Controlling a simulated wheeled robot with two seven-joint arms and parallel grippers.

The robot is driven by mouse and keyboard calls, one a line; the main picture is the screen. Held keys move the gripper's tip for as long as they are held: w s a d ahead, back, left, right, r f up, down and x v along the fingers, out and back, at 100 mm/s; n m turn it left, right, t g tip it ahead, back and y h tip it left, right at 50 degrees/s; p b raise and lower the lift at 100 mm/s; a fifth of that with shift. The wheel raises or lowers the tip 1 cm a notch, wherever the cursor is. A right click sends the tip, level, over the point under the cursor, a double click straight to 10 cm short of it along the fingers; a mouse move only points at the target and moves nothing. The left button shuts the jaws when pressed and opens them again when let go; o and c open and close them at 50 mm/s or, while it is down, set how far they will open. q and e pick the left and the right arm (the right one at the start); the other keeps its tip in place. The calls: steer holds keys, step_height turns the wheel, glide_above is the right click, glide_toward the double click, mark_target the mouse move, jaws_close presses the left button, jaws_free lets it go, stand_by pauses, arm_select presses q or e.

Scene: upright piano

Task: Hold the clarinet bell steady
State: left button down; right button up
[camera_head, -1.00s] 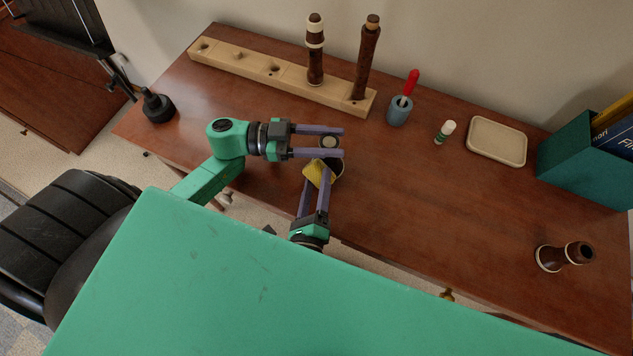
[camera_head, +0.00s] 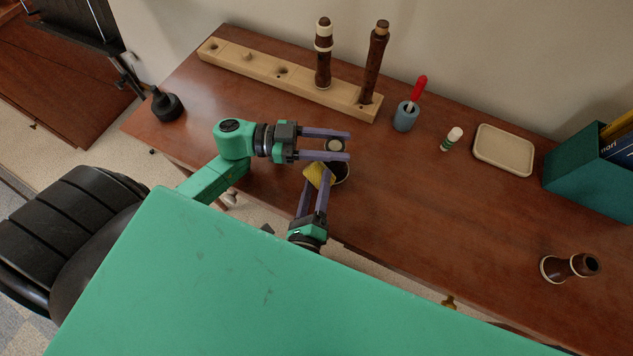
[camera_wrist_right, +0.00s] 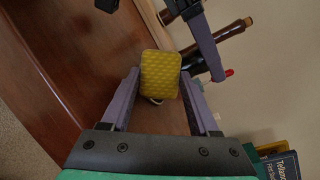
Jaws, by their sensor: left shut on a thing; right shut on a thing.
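My left gripper (camera_head: 338,145) is shut on the clarinet bell (camera_head: 342,168), a dark piece with a pale top end between the fingers and a light-rimmed flare below. My right gripper (camera_head: 313,190) is shut on a yellow quilted pad (camera_head: 318,175), held beside the bell's flare. In the right wrist view the yellow pad (camera_wrist_right: 160,75) sits between my right fingers and hides most of the bell. A left gripper finger (camera_wrist_right: 205,40) crosses above it. I cannot tell whether the pad touches the bell.
A wooden peg rack (camera_head: 285,75) with two upright clarinet joints (camera_head: 374,62) stands behind. A blue-grey cup (camera_head: 405,117) with a red-handled tool, a small tube (camera_head: 451,139), a beige tray (camera_head: 503,150) and a short brown ringed piece (camera_head: 570,267) lie right. The desk's right middle is clear.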

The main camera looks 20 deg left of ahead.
steer(key=shift+d+f, duration=0.15)
steer(key=shift+f, duration=0.05)
steer(key=shift+d+f, duration=0.15)
steer(key=shift+d, duration=0.4)
steer(key=shift+d, duration=0.1)
steer(key=shift+d+r, duration=0.1)
steer(key=shift+r, duration=0.2)
steer(key=shift+w+r, duration=0.1)
steer(key=shift+d, duration=0.1)
arm_select(q)
steer(key=shift+s, duration=0.1)
arm_select(e)
steer(key=shift+d+r, duration=0.35)
arm_select(q)
steer(key=shift+f, duration=0.1)
